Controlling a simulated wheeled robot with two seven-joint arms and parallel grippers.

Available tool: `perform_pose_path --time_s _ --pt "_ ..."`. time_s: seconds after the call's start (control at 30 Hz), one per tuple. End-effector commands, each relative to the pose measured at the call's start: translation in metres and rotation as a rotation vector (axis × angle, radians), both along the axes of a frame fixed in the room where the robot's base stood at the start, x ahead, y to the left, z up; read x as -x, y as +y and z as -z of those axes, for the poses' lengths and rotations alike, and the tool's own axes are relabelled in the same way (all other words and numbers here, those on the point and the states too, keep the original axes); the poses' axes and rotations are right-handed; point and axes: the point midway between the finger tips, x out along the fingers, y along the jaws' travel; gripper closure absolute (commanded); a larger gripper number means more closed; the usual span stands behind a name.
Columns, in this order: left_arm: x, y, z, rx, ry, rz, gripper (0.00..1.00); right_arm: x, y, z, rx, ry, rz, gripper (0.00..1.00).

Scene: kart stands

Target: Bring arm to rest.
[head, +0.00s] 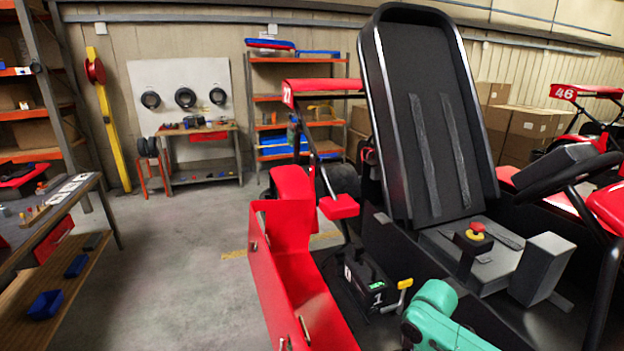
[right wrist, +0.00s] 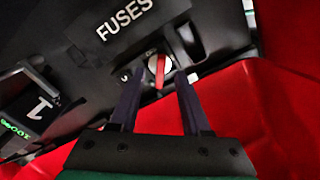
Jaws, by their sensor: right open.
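My right gripper (right wrist: 157,82) is open in the right wrist view. Its two dark fingers are spread, with nothing visible held between them. A rotary switch with a red handle on a white disc (right wrist: 160,72) shows between and just beyond the fingertips, on a black panel labelled FUSES (right wrist: 124,15). I cannot tell whether a finger touches it. In the head view, a teal part of my arm shows at the bottom, beside the kart seat; no gripper shows there. My left gripper is in neither view.
A kart with a black seat (head: 408,105) and red side panel (head: 290,270) fills the right. A black box marked 1 (head: 368,288) sits inside the panel, beside a yellow handle (head: 404,284). An emergency button (head: 476,231) is on the seat. Floor at left centre is clear.

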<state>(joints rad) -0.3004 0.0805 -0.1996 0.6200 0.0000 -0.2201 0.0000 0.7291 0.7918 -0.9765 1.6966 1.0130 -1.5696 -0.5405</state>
Motion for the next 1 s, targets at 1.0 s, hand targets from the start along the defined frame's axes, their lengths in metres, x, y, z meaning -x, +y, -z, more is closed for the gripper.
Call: perform_pose_path --time_s 1.0 --pt "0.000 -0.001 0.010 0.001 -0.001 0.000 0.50 0.000 0.000 -0.064 0.000 0.004 0.001 0.53"
